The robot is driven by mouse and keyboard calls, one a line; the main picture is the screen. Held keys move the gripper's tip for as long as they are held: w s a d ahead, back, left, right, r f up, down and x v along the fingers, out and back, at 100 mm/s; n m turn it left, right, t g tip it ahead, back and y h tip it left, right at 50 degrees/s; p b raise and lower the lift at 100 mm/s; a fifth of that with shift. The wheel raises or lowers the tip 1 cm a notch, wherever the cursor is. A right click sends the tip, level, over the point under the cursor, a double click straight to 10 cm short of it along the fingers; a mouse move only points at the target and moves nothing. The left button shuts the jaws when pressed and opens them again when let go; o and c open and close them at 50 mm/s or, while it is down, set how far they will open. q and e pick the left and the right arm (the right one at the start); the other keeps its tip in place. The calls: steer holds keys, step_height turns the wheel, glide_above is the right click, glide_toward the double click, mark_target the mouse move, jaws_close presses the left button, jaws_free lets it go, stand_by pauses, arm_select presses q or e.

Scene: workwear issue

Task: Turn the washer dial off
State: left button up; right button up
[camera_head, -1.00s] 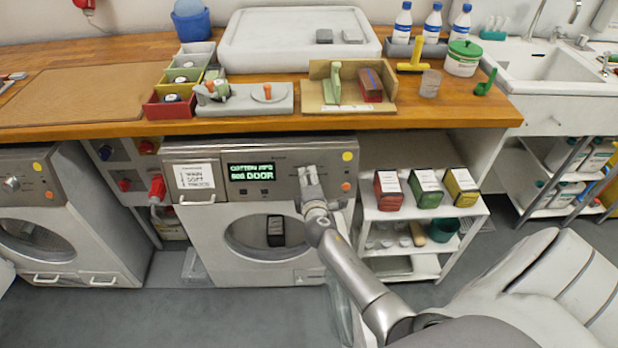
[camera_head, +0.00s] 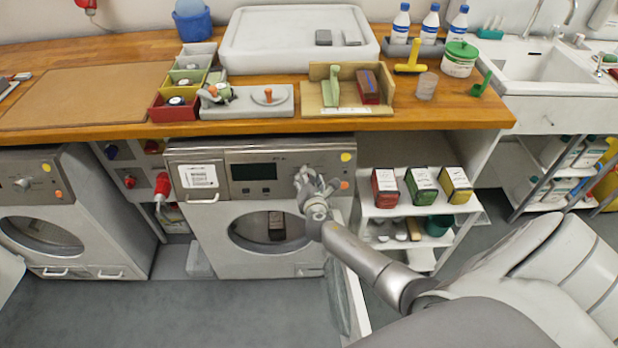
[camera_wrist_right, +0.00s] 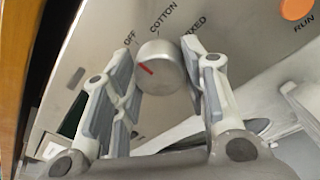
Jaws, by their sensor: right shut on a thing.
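The washer (camera_head: 250,255) stands under the counter, its round opening showing a dark item (camera_head: 277,226) inside. Its display (camera_head: 254,172) is dark. My right gripper (camera_head: 314,185) is at the panel, right of the display, and hides the dial in the head view. In the right wrist view the silver dial (camera_wrist_right: 161,68) sits between the fingers of my right gripper (camera_wrist_right: 165,65), which is shut on it. The dial's red mark points up and left, to the OFF side of COTTON; exact alignment is hard to tell. My left gripper is out of view.
The round orange RUN button (camera_wrist_right: 298,8) is right of the dial. The washer door (camera_head: 340,300) appears swung open below my right arm. A shelf (camera_head: 400,211) with several boxes stands right of the washer. The wooden counter edge (camera_head: 330,124) overhangs the panel.

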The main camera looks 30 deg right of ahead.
steer(key=shift+n, duration=0.3)
stand_by(0.4)
steer(key=o, duration=1)
steer(key=shift+o, duration=0.2)
steer(key=v, duration=1.2)
